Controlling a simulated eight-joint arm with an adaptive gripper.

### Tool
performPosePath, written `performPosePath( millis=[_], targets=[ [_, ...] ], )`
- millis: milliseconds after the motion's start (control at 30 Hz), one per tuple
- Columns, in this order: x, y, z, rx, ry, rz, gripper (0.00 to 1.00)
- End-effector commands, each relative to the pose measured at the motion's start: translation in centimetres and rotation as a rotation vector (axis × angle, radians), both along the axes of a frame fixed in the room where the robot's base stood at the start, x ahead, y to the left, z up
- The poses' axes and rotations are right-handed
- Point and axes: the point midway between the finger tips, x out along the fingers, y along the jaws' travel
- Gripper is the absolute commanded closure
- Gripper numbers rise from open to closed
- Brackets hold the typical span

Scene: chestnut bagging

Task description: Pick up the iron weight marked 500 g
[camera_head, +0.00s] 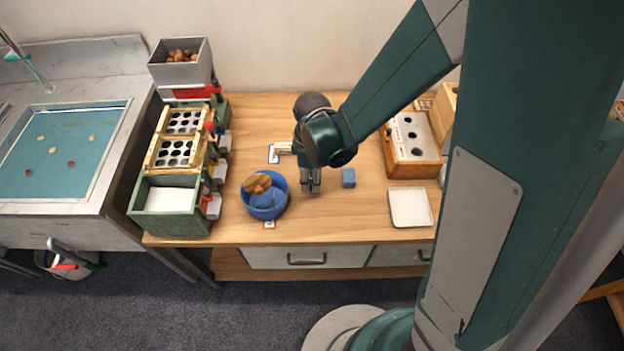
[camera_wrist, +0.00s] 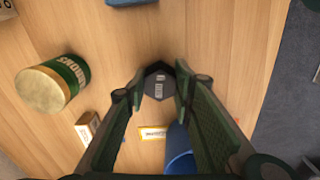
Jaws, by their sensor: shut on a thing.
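The iron weight (camera_wrist: 157,84) is a dark, six-sided piece with pale markings on top, too small to read. In the wrist view it sits between the two fingertips of my gripper (camera_wrist: 160,92), which is shut on it. In the head view my gripper (camera_head: 311,186) points down over the middle of the table, between the blue bowl and a small blue block. The weight cannot be made out there, and I cannot tell whether it touches the table.
The blue bowl (camera_head: 267,209) with brown pieces stands left of my gripper; the blue block (camera_head: 348,177) is right. A white tray (camera_head: 410,207) and a wooden holder with holes (camera_head: 412,170) are farther right. A green tin (camera_wrist: 74,75) shows in the wrist view. Green-framed trays (camera_head: 168,222) stand left.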

Motion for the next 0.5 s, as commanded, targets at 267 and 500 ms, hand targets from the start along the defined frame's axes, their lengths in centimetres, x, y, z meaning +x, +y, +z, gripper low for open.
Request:
performPosePath(
  millis=[267, 500],
  targets=[
    [0.0, 0.0, 2.4, 0.000, 0.000, 0.000, 0.96],
    [0.0, 0.0, 5.5, 0.000, 0.000, 0.000, 0.96]
  ],
)
